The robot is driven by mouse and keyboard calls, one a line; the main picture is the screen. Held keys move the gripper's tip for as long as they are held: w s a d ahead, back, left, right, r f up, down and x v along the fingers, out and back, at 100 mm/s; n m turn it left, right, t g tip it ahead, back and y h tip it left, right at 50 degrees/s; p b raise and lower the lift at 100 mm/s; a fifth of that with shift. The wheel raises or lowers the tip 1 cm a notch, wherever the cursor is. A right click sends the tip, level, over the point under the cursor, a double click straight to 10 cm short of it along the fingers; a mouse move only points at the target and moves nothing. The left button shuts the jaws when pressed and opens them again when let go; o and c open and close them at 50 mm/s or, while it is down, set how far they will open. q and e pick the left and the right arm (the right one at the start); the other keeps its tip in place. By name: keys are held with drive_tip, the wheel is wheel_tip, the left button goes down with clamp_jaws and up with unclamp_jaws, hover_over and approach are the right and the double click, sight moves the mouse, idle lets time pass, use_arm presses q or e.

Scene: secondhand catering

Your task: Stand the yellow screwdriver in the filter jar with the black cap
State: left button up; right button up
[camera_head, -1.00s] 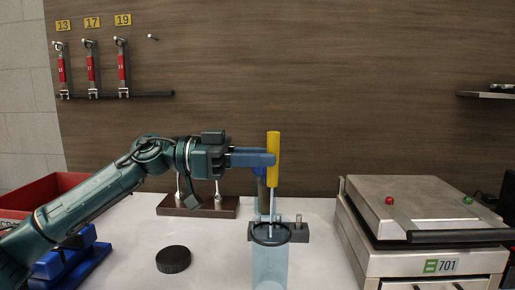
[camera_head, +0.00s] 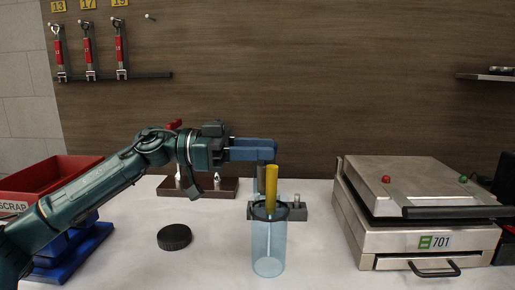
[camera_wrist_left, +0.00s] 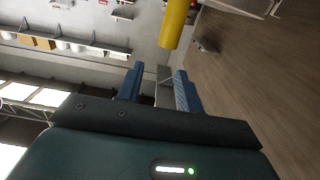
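The yellow screwdriver (camera_head: 272,188) stands nearly upright in the clear bluish jar (camera_head: 269,255), handle up above the dark rim and thin shaft inside. A round black cap (camera_head: 174,237) lies on the table left of the jar. My left gripper (camera_head: 268,151) is above the handle, apart from it. My right gripper is not in view.
A metal press (camera_head: 420,205) stands right, a wooden tool stand (camera_head: 215,190) behind my arm. A red scrap bin (camera_head: 50,180) and blue bin are left. Table front is clear.

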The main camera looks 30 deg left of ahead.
use_arm(q)
drive_tip(key=shift+o, duration=0.9)
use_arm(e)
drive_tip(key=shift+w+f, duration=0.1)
use_arm(q)
drive_tip(key=shift+a+f, duration=0.1)
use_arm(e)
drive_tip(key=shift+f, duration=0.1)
use_arm(q)
drive_tip(key=b+v, duration=0.6)
drive_tip(key=v, duration=0.7)
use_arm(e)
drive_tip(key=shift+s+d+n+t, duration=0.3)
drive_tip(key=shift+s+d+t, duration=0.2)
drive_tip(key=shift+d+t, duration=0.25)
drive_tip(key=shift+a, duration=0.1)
